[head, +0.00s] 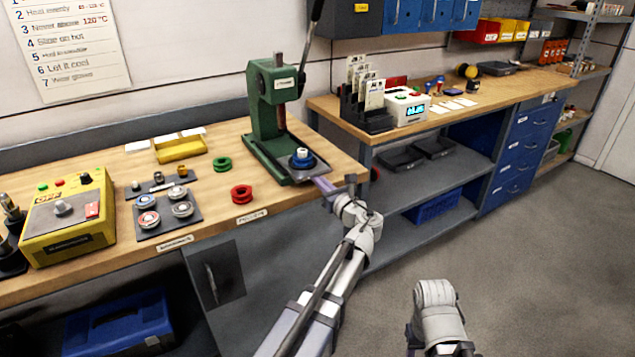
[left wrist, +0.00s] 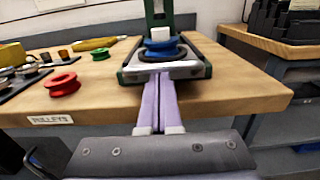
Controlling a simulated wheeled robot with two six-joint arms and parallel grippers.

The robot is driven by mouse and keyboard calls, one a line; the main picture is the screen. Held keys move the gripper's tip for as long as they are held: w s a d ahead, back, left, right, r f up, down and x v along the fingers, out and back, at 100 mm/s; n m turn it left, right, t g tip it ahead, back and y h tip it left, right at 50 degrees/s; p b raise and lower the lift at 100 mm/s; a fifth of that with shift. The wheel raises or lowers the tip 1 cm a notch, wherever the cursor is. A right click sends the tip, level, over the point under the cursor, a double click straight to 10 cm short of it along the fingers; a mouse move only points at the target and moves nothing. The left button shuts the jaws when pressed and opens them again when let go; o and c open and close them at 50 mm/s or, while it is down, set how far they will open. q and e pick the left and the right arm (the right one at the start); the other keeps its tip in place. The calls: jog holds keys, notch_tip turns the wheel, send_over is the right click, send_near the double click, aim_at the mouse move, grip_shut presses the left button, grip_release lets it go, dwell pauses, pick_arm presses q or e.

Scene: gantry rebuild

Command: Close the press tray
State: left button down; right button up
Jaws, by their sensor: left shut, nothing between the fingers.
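The green press (head: 268,105) stands near the right end of the left bench. Its tray (head: 312,174), a grey plate, is at the front of the press base, out toward the bench's front edge. A blue round piece with a white top (head: 301,157) sits on the tray. My left gripper (head: 322,184) is shut and empty, its pale purple fingers pointing at the tray's front. In the left wrist view the fingertips (left wrist: 160,80) are at the tray's front edge (left wrist: 160,68); I cannot tell whether they touch. My right arm shows low in the head view, its gripper out of view.
A yellow control box (head: 68,220) stands at the far left. A second bench (head: 450,110) is to the right, across a gap. The floor in front is clear.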

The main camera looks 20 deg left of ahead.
aim_at(307, 164)
pick_arm(q)
jog(key=x, duration=0.9)
jog(key=shift+w+a, duration=0.2)
jog(key=shift+w, duration=0.05)
jog(key=shift+s, duration=0.15)
jog(key=shift+s+d, duration=0.25)
jog(key=v, duration=0.5)
jog(key=shift+s+d+r, duration=0.1)
jog(key=shift+d, duration=0.35)
jog(key=shift+w+d+v, duration=0.45)
jog(key=shift+w+v, duration=0.15)
jog(key=shift+v, duration=3.1)
jog(key=x, duration=1.4)
pick_arm(e)
jog(key=shift+s+d, duration=0.1)
jog(key=shift+d, duration=0.85)
